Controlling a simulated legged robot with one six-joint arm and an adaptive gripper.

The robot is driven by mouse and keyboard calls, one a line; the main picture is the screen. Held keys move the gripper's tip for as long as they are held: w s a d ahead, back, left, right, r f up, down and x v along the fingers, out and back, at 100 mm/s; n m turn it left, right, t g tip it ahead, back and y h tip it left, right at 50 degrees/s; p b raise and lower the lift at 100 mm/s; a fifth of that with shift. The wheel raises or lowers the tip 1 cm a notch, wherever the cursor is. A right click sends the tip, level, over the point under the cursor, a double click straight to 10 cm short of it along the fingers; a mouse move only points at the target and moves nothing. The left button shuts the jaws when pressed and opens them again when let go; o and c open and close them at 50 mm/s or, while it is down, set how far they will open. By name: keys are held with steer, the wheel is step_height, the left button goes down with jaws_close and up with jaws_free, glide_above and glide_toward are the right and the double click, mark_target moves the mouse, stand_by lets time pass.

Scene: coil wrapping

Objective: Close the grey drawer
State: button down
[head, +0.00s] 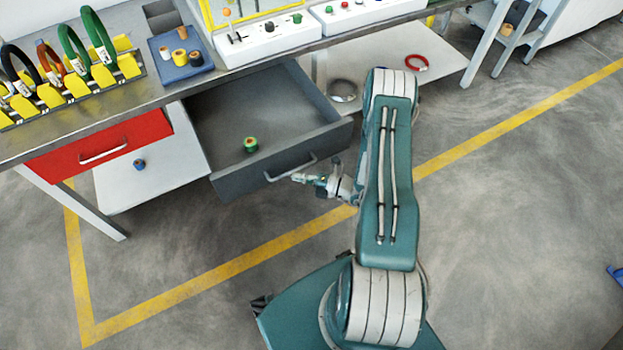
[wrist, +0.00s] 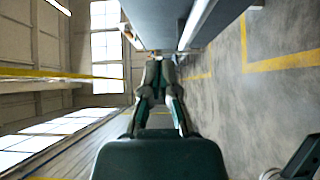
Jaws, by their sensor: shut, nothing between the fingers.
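The grey drawer (head: 232,178) is pulled out from under the workbench, with its front panel and handle (head: 291,168) facing me. A green roll (head: 251,144) sits inside it. My gripper (head: 296,177) is shut and empty, at the right end of the drawer handle; I cannot tell whether it touches the handle or the front panel.
A red drawer (head: 99,148) to the left is shut. The bench top (head: 130,93) carries coils on a rack, a blue tray (head: 180,55) and a control box. A lower shelf (head: 400,50) holds a red ring (head: 416,62).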

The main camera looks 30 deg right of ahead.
mark_target(274, 163)
steer(key=w, duration=0.1)
steer(key=w+a, duration=0.1)
steer(key=w, duration=0.1)
steer(key=w+a, duration=0.1)
steer(key=w, duration=0.1)
steer(key=shift+w, duration=0.5)
